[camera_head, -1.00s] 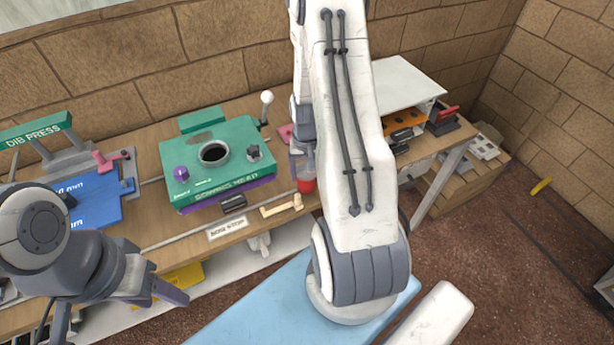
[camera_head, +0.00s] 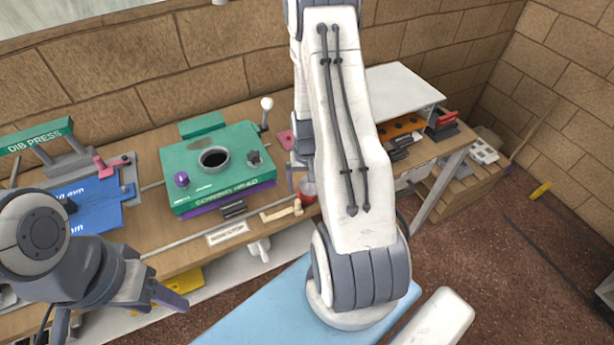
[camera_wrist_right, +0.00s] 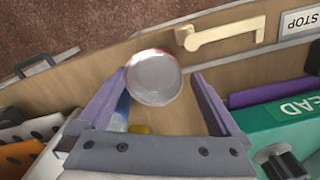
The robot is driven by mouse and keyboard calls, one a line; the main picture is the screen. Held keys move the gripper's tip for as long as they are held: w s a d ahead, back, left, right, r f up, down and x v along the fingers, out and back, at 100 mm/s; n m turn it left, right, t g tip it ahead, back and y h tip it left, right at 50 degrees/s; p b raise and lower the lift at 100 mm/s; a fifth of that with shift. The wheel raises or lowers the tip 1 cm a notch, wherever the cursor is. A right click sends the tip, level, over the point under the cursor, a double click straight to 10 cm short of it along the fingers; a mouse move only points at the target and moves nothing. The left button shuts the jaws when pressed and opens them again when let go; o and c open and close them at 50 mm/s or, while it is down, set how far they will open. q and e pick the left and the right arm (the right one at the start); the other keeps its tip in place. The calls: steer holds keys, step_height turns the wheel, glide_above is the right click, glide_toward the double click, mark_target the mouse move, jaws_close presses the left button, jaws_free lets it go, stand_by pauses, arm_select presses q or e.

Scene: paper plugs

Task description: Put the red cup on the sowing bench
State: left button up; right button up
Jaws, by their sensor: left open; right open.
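The red cup (camera_head: 308,190) shows in the head view near the front edge of the wooden bench (camera_head: 150,240), partly hidden by my right arm. In the right wrist view I look down on the cup's round, pale top (camera_wrist_right: 153,77). My right gripper (camera_wrist_right: 158,80) is open, with its purple fingers on either side of the cup. The cup lies close to the left finger in that view, with a gap to the right finger; I cannot tell if it touches. My left gripper (camera_head: 158,288) is open and empty in front of the bench at the left.
The green sowing head (camera_head: 215,165) stands left of the cup, with a tan lever (camera_head: 282,210) and a stop label (camera_head: 228,233) along the front edge. The blue dib press (camera_head: 85,205) is further left. An orange rack (camera_head: 400,128) and a white panel (camera_head: 400,90) are at the right.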

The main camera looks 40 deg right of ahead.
mark_target(307, 184)
steer(key=shift+r, duration=0.5)
step_height(307, 184, up, 11)
steer(key=b, duration=0.1)
steer(key=shift+b, duration=0.4)
steer(key=s+a+r+n, duration=0.1)
steer(key=a+r+n, duration=0.2)
steer(key=a, duration=0.6)
steer(key=s+a+r+n, duration=0.1)
steer(key=a+r+n, duration=0.25)
steer(key=a, duration=0.65)
steer(key=s+a+r+n+y, duration=0.1)
steer(key=s+a+r+n, duration=0.3)
steer(key=s+a+n, duration=0.4)
steer(key=s+a, duration=0.4)
steer(key=s, duration=0.2)
steer(key=shift+s+r, duration=0.15)
